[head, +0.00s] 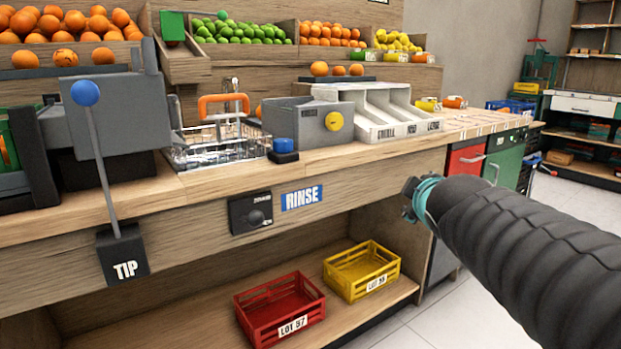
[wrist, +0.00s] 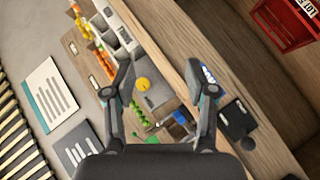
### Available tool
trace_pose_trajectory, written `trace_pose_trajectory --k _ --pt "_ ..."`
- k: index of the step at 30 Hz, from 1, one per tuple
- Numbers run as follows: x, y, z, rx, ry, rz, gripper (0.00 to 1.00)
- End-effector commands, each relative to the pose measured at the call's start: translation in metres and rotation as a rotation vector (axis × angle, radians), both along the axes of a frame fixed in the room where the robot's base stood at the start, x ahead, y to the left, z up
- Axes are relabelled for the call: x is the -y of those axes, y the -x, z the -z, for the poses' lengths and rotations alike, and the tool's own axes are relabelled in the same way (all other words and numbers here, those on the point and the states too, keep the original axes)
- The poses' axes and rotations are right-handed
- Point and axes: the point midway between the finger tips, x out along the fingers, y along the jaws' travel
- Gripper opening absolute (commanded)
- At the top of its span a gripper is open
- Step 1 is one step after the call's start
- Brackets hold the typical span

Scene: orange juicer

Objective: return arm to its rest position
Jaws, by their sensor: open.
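My arm (head: 530,255) reaches in from the lower right of the head view, wrapped in a dark ribbed sleeve. Its end with a teal ring (head: 424,196) is in front of the counter's right part, and the fingers are mostly hidden there. In the wrist view my gripper (wrist: 162,98) has its two fingers spread apart with nothing between them.
A TIP lever (head: 104,170) stands at left. Red (head: 280,308) and yellow (head: 361,269) crates sit on the lower shelf. Floor at right is clear.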

Motion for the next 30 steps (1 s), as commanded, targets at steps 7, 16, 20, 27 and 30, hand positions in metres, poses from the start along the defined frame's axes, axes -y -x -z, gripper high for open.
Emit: trace_pose_trajectory --k 7,16,20,27,30 --pt "-0.007 0.125 0.102 -0.307 -0.512 0.311 0.56" --pt "-0.034 0.222 0.174 -0.559 -0.836 0.557 0.56" --pt "-0.038 0.233 0.181 -0.589 -0.869 0.586 0.56" --pt "-0.038 0.233 0.182 -0.589 -0.869 0.587 0.56" --pt "-0.038 0.233 0.181 -0.589 -0.869 0.586 0.56"
